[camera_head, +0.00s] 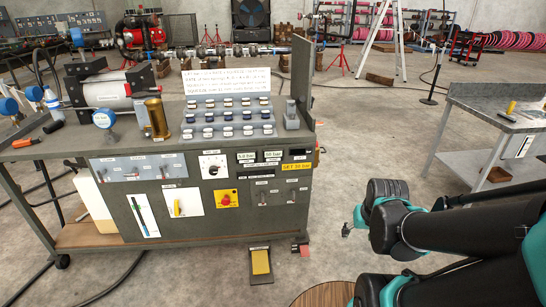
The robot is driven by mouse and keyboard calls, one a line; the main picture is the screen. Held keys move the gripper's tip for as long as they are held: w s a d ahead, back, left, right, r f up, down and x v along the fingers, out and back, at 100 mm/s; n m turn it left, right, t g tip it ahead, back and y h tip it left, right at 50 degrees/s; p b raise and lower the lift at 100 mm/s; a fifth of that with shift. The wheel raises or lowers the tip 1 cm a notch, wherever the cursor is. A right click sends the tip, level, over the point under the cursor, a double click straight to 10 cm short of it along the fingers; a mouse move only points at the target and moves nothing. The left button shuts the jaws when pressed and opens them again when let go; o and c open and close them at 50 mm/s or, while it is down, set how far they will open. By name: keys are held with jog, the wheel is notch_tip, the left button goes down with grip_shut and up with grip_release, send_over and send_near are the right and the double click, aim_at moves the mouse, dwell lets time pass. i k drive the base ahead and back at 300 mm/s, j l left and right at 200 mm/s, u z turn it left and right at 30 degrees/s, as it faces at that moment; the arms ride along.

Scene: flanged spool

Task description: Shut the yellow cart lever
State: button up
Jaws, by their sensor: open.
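The yellow cart lever (177,208) is a short yellow handle on a white plate on the front panel of the grey cart (120,257). It stands close to upright, slightly tilted.
A red button on a yellow plate (226,199) sits right of the lever. A yellow pedal (261,262) lies on the floor before the cart. A grey side table (499,106) stands at the right. An upright post (302,69) rises at the cart's right end.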

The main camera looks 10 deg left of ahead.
aim_at(177, 210)
jog(key=u, duration=1.4)
jog(key=i+j+z, duration=0.1)
jog(key=i+j, duration=0.15)
jog(key=i+j+z, duration=0.15)
jog(key=j, duration=0.35)
jog(key=i+j+z, duration=0.1)
jog(key=i+j, duration=0.2)
jog(key=j, duration=0.1)
